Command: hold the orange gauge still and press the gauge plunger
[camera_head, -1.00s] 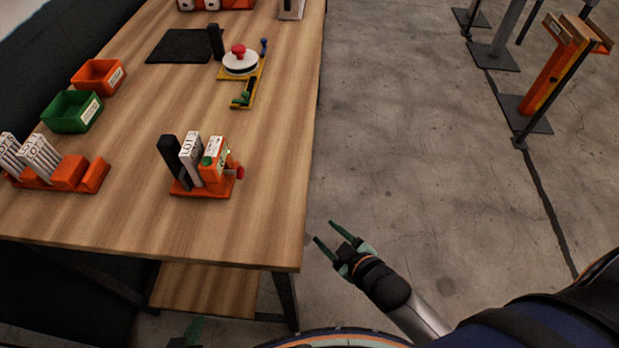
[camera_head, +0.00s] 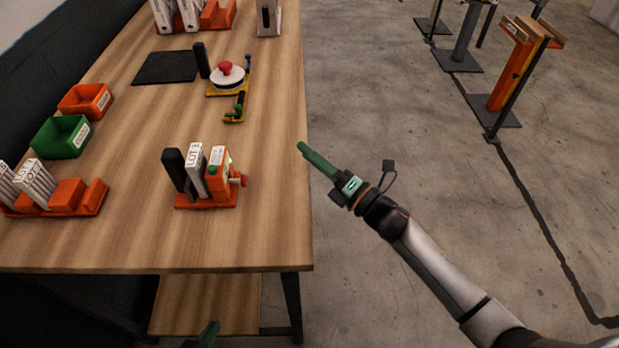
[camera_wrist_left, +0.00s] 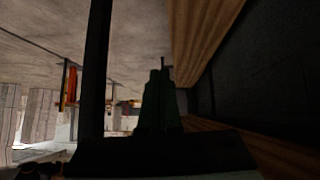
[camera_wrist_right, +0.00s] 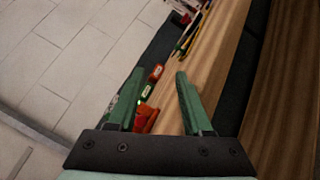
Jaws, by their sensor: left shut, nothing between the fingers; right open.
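The orange gauge (camera_head: 216,178) stands upright in an orange rack at the near right part of the table. It has a green spot near its top, and its red plunger (camera_head: 243,180) sticks out to the right. My right gripper (camera_head: 301,147) is open and empty, beyond the table's right edge, apart from the gauge. In the right wrist view, orange and red parts (camera_wrist_right: 146,118) show between its fingers, too small to name surely. My left gripper (camera_head: 209,332) is low, below the table's near edge, mostly out of frame. Its fingers are shut and empty in the left wrist view (camera_wrist_left: 160,75).
A white box (camera_head: 195,172) and a black piece (camera_head: 175,170) share the gauge's rack. Another orange rack (camera_head: 70,195), a green bin (camera_head: 60,137) and an orange bin (camera_head: 86,100) are at left. A yellow fixture (camera_head: 222,92) stands further back. Table front is clear.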

